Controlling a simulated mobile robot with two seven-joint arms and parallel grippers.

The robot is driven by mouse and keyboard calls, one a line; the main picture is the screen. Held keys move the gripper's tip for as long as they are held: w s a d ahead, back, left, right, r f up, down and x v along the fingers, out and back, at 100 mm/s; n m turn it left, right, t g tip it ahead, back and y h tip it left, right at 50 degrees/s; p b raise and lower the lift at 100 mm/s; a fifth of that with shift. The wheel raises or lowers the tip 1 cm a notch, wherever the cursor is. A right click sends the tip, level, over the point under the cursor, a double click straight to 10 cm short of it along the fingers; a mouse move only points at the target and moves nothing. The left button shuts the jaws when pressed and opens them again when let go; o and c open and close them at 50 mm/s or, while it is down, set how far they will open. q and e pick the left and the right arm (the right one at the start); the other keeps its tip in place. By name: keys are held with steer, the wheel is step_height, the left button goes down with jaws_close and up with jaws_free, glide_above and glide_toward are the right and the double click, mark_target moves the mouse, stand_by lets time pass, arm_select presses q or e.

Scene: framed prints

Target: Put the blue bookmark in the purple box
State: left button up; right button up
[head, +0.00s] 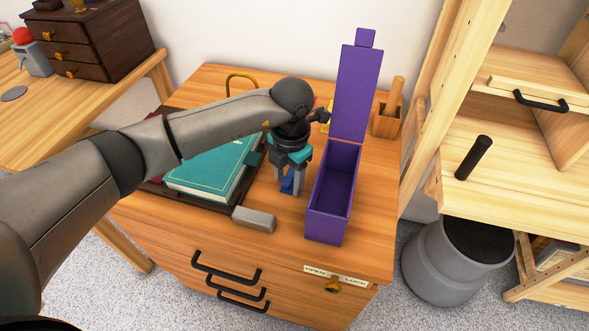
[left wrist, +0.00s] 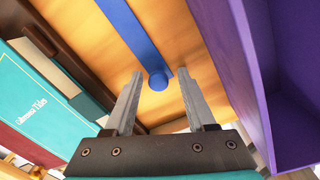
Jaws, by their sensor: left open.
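The blue bookmark (left wrist: 127,32) is a flat strip with a round knob at its near end, lying on the wooden cabinet top. In the head view only a bit of it (head: 287,184) shows between the fingers of my left gripper (head: 290,190). In the left wrist view my left gripper (left wrist: 161,73) is open and empty, with one finger on each side of the knob end and gaps to it. The purple box (head: 325,228) stands just right of the gripper, its lid raised upright at the back and its inside looking empty. My right gripper is not in view.
A teal book (head: 207,174) lies in a dark tray left of the gripper. A grey block (head: 254,219) lies near the front edge. A wooden holder (head: 386,121) stands behind the box at right. My left arm hides part of the tray.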

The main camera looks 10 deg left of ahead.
arm_select(q)
steer(key=shift+f, duration=0.15)
steer(key=shift+c, duration=0.3)
jaws_close()
